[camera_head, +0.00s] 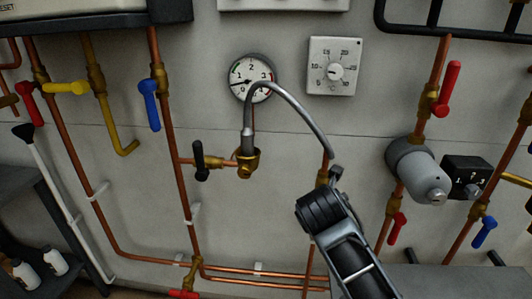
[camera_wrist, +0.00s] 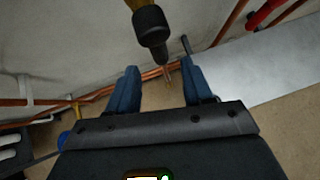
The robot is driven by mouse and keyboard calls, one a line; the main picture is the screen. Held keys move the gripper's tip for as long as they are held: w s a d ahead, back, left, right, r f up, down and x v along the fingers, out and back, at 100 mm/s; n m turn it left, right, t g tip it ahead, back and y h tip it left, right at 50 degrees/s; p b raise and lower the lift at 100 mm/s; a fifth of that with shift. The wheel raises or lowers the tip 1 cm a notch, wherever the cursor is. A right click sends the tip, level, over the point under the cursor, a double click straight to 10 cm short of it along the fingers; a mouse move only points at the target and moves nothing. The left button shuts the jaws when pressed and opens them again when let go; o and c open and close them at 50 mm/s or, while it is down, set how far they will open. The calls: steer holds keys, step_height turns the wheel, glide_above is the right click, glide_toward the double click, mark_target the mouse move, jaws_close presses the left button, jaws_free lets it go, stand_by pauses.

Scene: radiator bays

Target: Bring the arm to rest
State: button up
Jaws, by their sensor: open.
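My gripper (camera_wrist: 160,76) shows in the wrist view with its two blue fingers apart and nothing held between them. Behind the gap are the floor and thin copper pipes. In the head view a dark part of my arm (camera_head: 345,245) reaches up from the bottom, right of centre, in front of the pipework. I cannot make out the fingers there. A dark rounded fitting with a brass upper part (camera_wrist: 150,25) hangs just beyond the fingers at the top of the wrist view. I cannot tell how far off it is.
A grey hose (camera_head: 300,108) arches from a brass valve (camera_head: 247,162) to near my arm. A pressure gauge (camera_head: 251,78) and a dial thermostat (camera_head: 334,66) are on the wall. Pipes with coloured levers stand on both sides. A grey flat surface (camera_wrist: 260,82) lies right of the fingers.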

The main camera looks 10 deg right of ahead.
steer(key=s+a+f+m+t+y, duration=0.2)
steer(key=s+a+f+m+y, duration=0.2)
steer(key=s+a+f+m, duration=0.55)
steer(key=s+a+m+t+y, duration=0.15)
steer(key=s+m, duration=0.35)
steer(key=s, duration=0.8)
steer(key=s+d+r+m+t, duration=0.1)
steer(key=s+d+r+m, duration=0.1)
steer(key=s+r+m, duration=0.3)
steer(key=s+d+r+m+t, duration=0.1)
steer(key=s+d+r+m, duration=0.2)
steer(key=s, duration=0.9)
steer(key=s+d+r+m+t+h, duration=0.1)
steer(key=s+d+r+m, duration=0.2)
steer(key=s+r+m, duration=0.4)
steer(key=shift+s+d+m+t, duration=0.25)
steer(key=shift+s+m+t, duration=0.1)
steer(key=shift+s, duration=0.55)
steer(key=shift+w+f, duration=0.1)
steer(key=shift+c, duration=0.3)
